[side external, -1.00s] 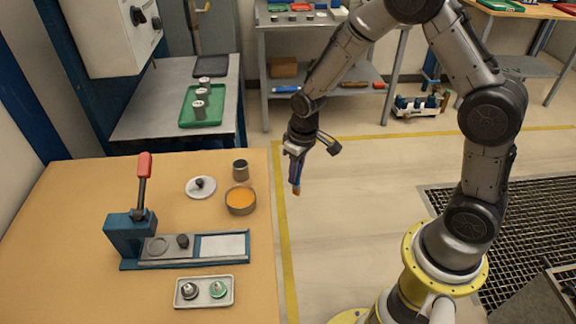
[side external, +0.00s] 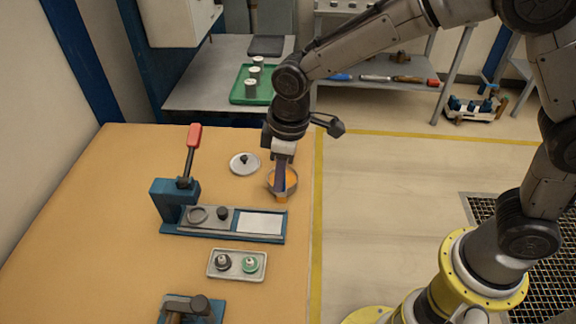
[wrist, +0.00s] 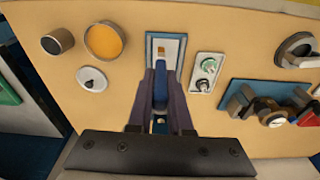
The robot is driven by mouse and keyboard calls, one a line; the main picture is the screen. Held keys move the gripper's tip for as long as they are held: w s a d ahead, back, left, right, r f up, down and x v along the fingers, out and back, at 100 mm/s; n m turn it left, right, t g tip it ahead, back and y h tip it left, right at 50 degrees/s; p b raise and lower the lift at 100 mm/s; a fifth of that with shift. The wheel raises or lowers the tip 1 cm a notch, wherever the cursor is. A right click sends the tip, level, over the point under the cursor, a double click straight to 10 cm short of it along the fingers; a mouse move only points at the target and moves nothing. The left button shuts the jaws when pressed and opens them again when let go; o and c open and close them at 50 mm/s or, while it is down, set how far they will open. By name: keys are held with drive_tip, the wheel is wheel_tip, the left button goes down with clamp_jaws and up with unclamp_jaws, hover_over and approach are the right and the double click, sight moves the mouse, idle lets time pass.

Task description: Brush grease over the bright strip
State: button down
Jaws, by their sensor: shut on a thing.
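My gripper (side external: 284,150) is shut on a blue-handled brush (wrist: 160,88), which points downward with an orange tip. The bright strip (side external: 259,223) is a pale plate at the right end of a blue press fixture (side external: 175,203). In the side view the brush tip shows just above the strip's far right corner, in front of the grease tin. In the wrist view the tip overlaps the bright strip (wrist: 168,44). I cannot tell whether they touch. The round tin of orange grease (wrist: 104,41) stands beside the fixture, partly hidden by the brush in the side view.
The fixture has a red-handled lever (side external: 193,138). A white lid (side external: 244,163) lies behind it. A small tray (side external: 237,265) holds two round parts in front. A dark cup (wrist: 57,41) stands by the tin. Another blue device (side external: 192,309) sits at the near edge.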

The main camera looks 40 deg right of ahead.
sight(281, 195)
drive_tip(key=shift+f, duration=3.15)
drive_tip(key=shift+w+a+f, duration=0.35)
drive_tip(key=shift+w+f, duration=0.05)
drive_tip(key=shift+f, duration=0.15)
drive_tip(key=shift+w+a, duration=3.2)
drive_tip(key=shift+s+a, duration=0.2)
drive_tip(key=shift+a, duration=0.05)
drive_tip(key=shift+s, duration=0.3)
drive_tip(key=shift+s+d, duration=3.45)
drive_tip(key=shift+d, duration=0.15)
drive_tip(key=shift+s+a, duration=0.3)
drive_tip(key=shift+a, duration=0.05)
drive_tip(key=shift+w+a, duration=3.2)
drive_tip(key=shift+a, duration=0.05)
drive_tip(key=shift+w+a+r, duration=0.1)
drive_tip(key=shift+w+a, duration=0.35)
drive_tip(key=shift+w, duration=0.05)
wheel_tip(281, 195, up, 8)
